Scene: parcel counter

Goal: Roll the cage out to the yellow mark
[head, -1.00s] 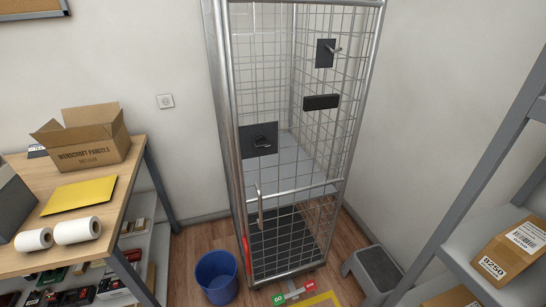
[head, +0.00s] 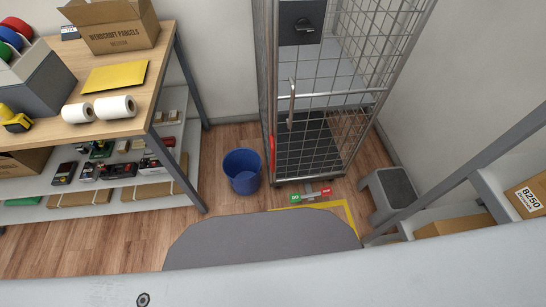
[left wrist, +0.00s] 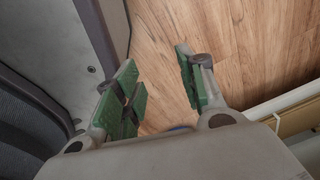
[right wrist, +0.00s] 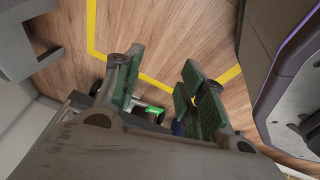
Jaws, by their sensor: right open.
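The wire roll cage (head: 328,115) stands upright on the wood floor in the head view, its top cut off. A vertical handle (head: 291,103) is on its front. The yellow mark (head: 345,213) is a floor outline in front of the cage, partly hidden by my body. It also shows in the right wrist view (right wrist: 91,25). My left gripper (left wrist: 160,85) and right gripper (right wrist: 162,80) are open and empty above the floor.
A blue bin (head: 242,170) stands left of the cage. A grey step stool (head: 388,192) stands right of it, by a shelf rack with boxes (head: 526,197). A packing table (head: 150,118) is at left. Bare floor lies between table and bin.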

